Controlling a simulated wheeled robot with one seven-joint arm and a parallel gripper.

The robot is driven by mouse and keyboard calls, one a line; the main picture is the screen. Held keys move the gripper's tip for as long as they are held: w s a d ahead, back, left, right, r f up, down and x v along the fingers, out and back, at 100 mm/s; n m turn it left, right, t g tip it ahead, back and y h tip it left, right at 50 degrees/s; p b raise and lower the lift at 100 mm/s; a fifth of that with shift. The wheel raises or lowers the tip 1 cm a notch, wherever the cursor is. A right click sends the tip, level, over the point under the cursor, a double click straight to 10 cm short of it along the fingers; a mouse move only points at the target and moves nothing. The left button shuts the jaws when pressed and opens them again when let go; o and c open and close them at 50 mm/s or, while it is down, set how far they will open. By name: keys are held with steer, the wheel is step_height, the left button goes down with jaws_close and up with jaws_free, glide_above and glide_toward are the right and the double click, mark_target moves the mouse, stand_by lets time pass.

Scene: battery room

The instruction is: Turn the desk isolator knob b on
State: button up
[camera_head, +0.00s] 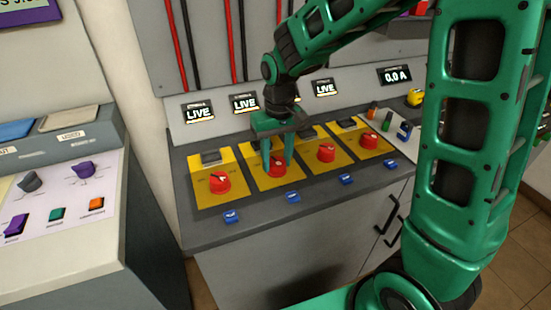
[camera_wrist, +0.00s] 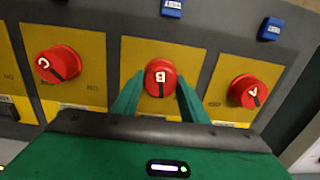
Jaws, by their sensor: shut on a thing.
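Knob B (camera_wrist: 160,76) is red with a white letter B and a dark pointer bar, on a yellow plate (camera_wrist: 203,42). It is the second red knob from the left on the desk in the head view (camera_head: 277,170). My gripper (camera_head: 276,158) points down over it. In the wrist view its two green fingers stand on either side of knob B, shut on it. The bar lies roughly along the line toward my palm in the wrist view. Part of the plate's lettering is hidden by the fingers.
Knob A (camera_head: 219,183) stands to the left; knob C (camera_head: 326,153) and another red knob (camera_head: 370,141) stand to the right. Blue tags (camera_head: 293,196) line the front. Displays reading LIVE (camera_head: 198,112) stand behind. A separate console (camera_head: 75,190) is at left.

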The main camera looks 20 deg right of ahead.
mark_target(278, 160)
steer(key=n, duration=0.6)
steer(key=shift+w+r+n, duration=0.1)
steer(key=shift+w+n, duration=0.05)
steer(key=shift+n, duration=0.15)
stand_by(0.4)
steer(key=o, duration=1)
steer(key=shift+o, duration=0.2)
steer(key=shift+r, duration=0.1)
step_height(278, 160, up, 10)
steer(key=shift+d+r, duration=0.15)
steer(key=shift+r, duration=0.1)
